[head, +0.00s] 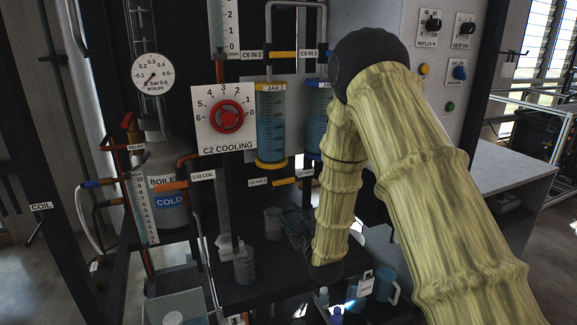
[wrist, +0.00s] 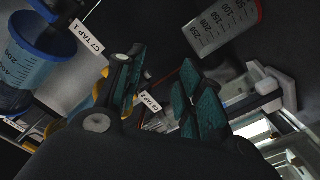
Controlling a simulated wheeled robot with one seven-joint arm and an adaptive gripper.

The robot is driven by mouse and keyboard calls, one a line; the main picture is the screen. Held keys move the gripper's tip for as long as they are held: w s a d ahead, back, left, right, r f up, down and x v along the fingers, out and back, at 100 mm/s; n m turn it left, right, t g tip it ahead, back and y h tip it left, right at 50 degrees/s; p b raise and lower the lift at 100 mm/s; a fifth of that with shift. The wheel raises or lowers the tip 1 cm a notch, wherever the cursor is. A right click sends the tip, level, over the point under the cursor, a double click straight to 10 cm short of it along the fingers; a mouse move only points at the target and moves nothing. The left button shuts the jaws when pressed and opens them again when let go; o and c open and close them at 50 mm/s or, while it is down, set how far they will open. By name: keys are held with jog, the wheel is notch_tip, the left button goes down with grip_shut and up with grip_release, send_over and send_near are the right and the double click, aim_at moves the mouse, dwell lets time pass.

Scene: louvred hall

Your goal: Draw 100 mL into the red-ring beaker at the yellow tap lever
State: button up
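In the wrist view a graduated beaker (wrist: 222,28) with a red edge shows at the top. The yellow tap lever (head: 284,182) is below the yellow-ringed jar 2 (head: 271,130), which holds blue liquid. In the wrist view the tap 2 label (wrist: 150,101) shows between my fingers; the lever there is not clear. My gripper (head: 297,228) points down beside the beaker. In the wrist view its teal-padded fingers (wrist: 163,88) are apart with nothing between them.
A second beaker (head: 244,264) stands at the shelf's front left. A blue-ringed jar (head: 318,118) hangs right of jar 2, partly behind my arm. A red cooling knob (head: 227,116) is at left. Mugs (head: 386,286) and small bottles crowd the lower right.

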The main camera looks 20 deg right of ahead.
notch_tip(320, 180, up, 4)
jog(key=n+p, duration=0.4)
jog(key=p, duration=0.3)
jog(key=n+p, duration=0.7)
jog(key=p, duration=0.6)
send_near(290, 181)
jog(key=shift+w+a+f+b, duration=0.1)
jog(key=shift+w+b, duration=0.1)
jog(key=shift+w, duration=1.9)
jog(key=shift+w+a+b, duration=0.1)
jog(key=shift+w+b, duration=0.05)
jog(key=shift+w, duration=2)
jog(key=shift+w, duration=0.2)
jog(key=shift+w+b, duration=0.25)
jog(key=shift+b, duration=0.05)
grip_shut()
